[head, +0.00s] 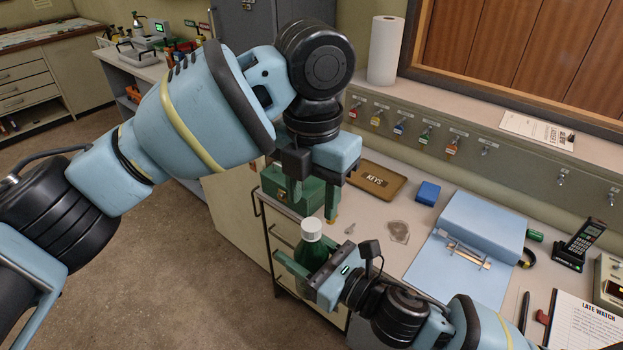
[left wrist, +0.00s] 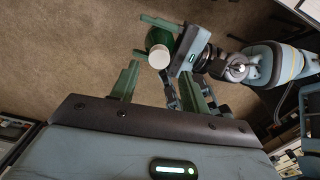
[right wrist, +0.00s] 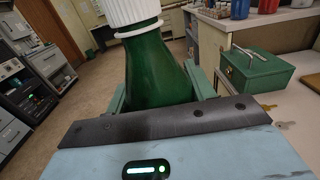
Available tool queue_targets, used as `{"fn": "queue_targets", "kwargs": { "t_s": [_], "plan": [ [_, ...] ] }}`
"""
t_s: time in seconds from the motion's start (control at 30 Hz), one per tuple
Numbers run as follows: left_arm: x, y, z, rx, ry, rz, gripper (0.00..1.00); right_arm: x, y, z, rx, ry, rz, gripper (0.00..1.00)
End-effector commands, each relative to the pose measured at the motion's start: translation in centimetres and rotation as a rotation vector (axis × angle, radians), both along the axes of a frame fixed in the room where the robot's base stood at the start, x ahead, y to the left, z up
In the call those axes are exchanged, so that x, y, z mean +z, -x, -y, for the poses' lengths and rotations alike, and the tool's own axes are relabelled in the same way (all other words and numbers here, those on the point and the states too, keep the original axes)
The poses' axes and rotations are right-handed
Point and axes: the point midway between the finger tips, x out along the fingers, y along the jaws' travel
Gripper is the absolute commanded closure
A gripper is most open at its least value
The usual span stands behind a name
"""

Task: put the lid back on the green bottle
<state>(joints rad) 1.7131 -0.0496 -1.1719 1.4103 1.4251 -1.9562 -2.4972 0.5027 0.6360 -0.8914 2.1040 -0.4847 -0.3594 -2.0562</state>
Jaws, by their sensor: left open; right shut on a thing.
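The green bottle (head: 304,256) is upright, clear of the counter in front of its left end. The white lid (head: 311,229) sits on top of its neck, with a white ring just below it in the right wrist view; I cannot tell whether it is tight. My right gripper (head: 306,274) is shut on the bottle's body, which also shows in the right wrist view (right wrist: 160,78). My left gripper (head: 318,203) is open and empty, above the bottle. In the left wrist view the lid (left wrist: 160,57) appears between and beyond its spread fingers, apart from them.
A green metal box (head: 290,190) stands on the counter behind the left gripper. A KEYS tray (head: 378,181), a small blue box (head: 428,193) and a light blue binder (head: 482,224) lie farther right. A paper roll (head: 385,50) stands on the ledge. Floor is open to the left.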

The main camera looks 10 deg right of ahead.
Motion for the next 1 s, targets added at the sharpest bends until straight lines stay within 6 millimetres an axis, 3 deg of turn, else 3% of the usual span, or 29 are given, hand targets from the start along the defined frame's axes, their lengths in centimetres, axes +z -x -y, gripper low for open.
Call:
{"fn": "queue_targets", "kwargs": {
  "t_s": [1.0],
  "plan": [
    [1.4,0.1,0.1,1.638,0.001,0.008,0.54,0.1,0.0,0.0,0.000,-0.001,0.001,1.00]
  ]
}}
